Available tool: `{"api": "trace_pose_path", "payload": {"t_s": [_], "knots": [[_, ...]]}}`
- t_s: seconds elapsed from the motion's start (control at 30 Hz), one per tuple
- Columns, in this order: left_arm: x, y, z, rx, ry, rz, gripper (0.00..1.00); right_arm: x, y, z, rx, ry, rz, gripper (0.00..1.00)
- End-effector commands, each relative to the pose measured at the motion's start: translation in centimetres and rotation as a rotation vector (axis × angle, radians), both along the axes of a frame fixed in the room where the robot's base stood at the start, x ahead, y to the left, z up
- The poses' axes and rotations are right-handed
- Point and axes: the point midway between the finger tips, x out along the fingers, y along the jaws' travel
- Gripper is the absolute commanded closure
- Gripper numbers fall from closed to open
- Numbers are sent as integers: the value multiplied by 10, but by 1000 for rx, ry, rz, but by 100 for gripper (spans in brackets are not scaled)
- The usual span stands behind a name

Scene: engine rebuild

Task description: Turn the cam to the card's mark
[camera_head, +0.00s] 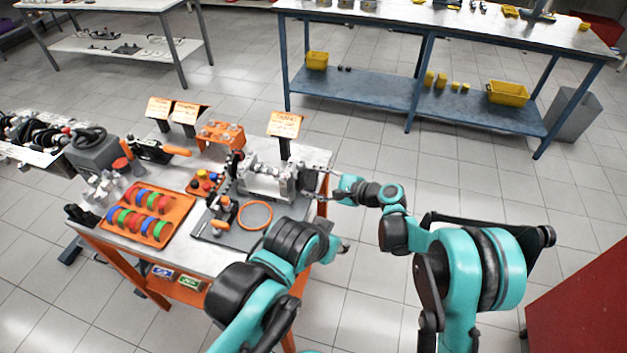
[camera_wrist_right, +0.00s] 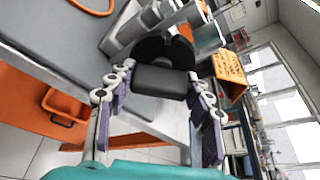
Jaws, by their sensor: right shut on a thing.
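The silver-grey engine (camera_head: 266,181) stands near the right end of the workbench. My right gripper (camera_head: 325,184) is at its right-hand end. In the right wrist view, my right gripper (camera_wrist_right: 161,92) is shut on a dark cam knob (camera_wrist_right: 160,80), with a round black disc behind it. The cam itself and any mark on it cannot be made out. An orange card (camera_head: 284,124) stands on a post behind the engine; it also shows in the right wrist view (camera_wrist_right: 229,70), its writing too small to read. My left gripper (camera_head: 342,246) shows only partly, beyond the bench's front right edge, apart from the engine.
An orange tray (camera_head: 126,207) with coloured rings lies on the left of the bench. An orange ring (camera_head: 256,216) lies on the grey mat before the engine. Two more cards (camera_head: 185,112) stand at the back left.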

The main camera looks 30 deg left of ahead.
Motion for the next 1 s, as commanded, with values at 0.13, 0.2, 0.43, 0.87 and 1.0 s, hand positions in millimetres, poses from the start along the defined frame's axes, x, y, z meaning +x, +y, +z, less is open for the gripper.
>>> {"api": "trace_pose_path", "payload": {"t_s": [0.13,0.2,0.43,0.87,1.0], "knots": [[0,0,3,0,0,0,60,-1,2,2,-29,135,3,78],[0,0,3,0,0,0,60,0,2,1,-46,200,2,78],[0,0,5,0,0,0,60,-1,3,1,-93,400,4,78],[0,0,6,0,0,0,60,-1,3,1,-152,647,4,78],[0,0,6,0,0,0,60,-2,3,1,-160,681,5,78]]}}
